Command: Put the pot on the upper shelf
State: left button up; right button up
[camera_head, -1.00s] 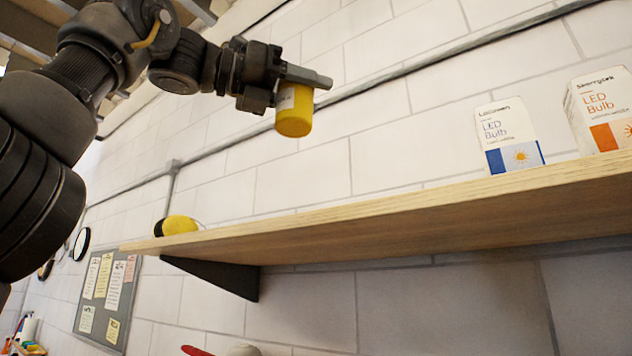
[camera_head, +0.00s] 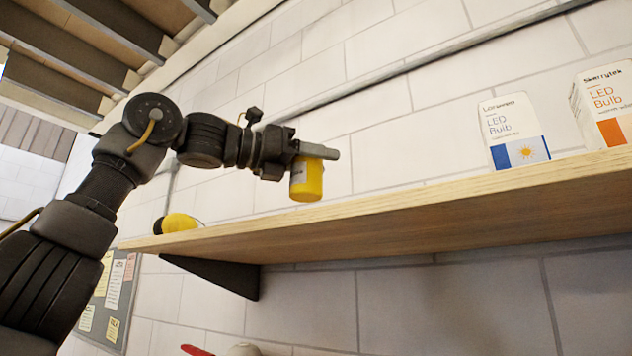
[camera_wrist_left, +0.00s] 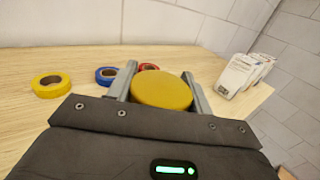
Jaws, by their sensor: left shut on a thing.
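The pot is a small yellow cylinder (camera_head: 307,180) with a pale label, held upright in my left gripper (camera_head: 318,152). In the left wrist view its round yellow top (camera_wrist_left: 162,90) sits between the two grey fingers, which are shut on it. The wooden upper shelf (camera_head: 400,212) runs across the head view. In the head view the pot's bottom is a little above the line of the shelf's front edge; whether it touches the shelf top cannot be seen from this low angle. My right gripper is not in view.
Two LED bulb boxes, one blue (camera_head: 513,132) and one orange (camera_head: 604,105), stand on the shelf's right part. A yellow and black thing (camera_head: 177,223) lies at its left end. The wrist view shows yellow (camera_wrist_left: 50,85), blue (camera_wrist_left: 106,75) and red (camera_wrist_left: 148,67) rolls on the shelf.

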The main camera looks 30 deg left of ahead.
aim_at(320, 181)
pick_arm(q)
jog(key=shift+w+d+f, duration=0.1)
jog(key=shift+w+d, duration=0.05)
jog(key=shift+d, duration=0.05)
jog(key=shift+w+f, duration=0.2)
jog(key=shift+f, duration=0.1)
jog(key=shift+d+f, duration=0.2)
jog(key=shift+f, duration=0.15)
jog(key=shift+s+f, duration=0.1)
jog(key=shift+f, duration=0.35)
jog(key=shift+a+f, duration=0.45)
jog(key=shift+f, duration=0.2)
jog(key=shift+d, duration=0.35)
jog(key=o, duration=0.6)
jog(key=shift+c, duration=0.2)
jog(key=o, duration=0.4)
jog(key=shift+o, duration=0.2)
jog(key=shift+a, duration=0.2)
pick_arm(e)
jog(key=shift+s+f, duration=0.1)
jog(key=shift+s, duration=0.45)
